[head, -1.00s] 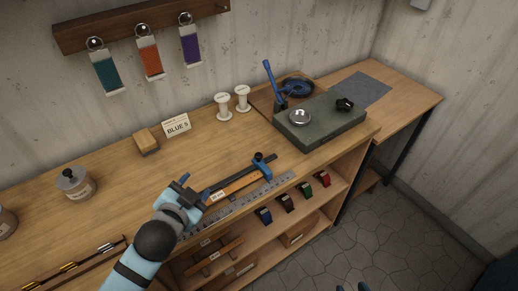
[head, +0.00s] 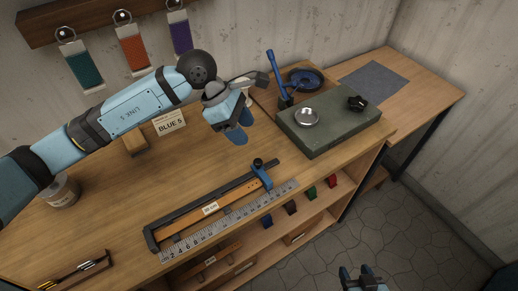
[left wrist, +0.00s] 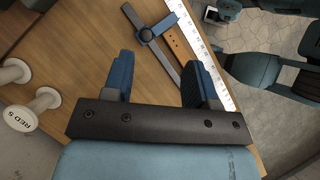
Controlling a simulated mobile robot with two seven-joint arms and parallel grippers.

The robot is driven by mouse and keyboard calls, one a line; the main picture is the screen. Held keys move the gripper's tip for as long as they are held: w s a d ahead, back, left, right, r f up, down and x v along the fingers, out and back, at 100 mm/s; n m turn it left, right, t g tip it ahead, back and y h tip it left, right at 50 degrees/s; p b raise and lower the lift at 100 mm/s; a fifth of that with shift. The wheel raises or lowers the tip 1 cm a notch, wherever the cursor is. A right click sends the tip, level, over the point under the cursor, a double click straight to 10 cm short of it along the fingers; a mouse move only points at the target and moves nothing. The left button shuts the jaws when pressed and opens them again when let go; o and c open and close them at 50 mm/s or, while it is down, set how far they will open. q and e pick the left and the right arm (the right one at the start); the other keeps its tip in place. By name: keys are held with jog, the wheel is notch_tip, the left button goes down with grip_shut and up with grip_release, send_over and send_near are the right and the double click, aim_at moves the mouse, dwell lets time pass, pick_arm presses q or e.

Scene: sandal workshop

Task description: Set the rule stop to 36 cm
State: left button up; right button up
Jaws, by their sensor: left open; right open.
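The rule jig, a dark rail with an orange wooden strip (head: 185,223), lies along the bench's front edge. My right gripper (head: 363,274) is open, low over the floor.
A green-grey block (head: 328,130) with a metal dish stands right of the stop. Spools (left wrist: 45,98) show in the left wrist view, beside my left gripper. A jar (head: 62,191) stands at left. The bench left of the jig is mostly clear.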

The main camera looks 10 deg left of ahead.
aim_at(257, 161)
pick_arm(q)
jog(key=shift+y, duration=0.8)
jog(key=x, duration=0.4)
jog(key=w+a+p+x, duration=0.1)
jog(key=x, duration=0.3)
jog(key=a+f+p+x, duration=0.1)
jog(key=x, duration=0.3)
jog(key=shift+w+f, duration=0.3)
jog(key=shift+f, duration=0.05)
grip_shut()
jog(key=w+d+b, duration=0.4)
jog(key=shift+f, duration=0.2)
jog(key=shift+w+d+r+b, duration=0.1)
jog(key=shift+w+d+b, duration=0.15)
jog(key=shift+b, duration=0.05)
jog(key=shift+r, duration=0.2)
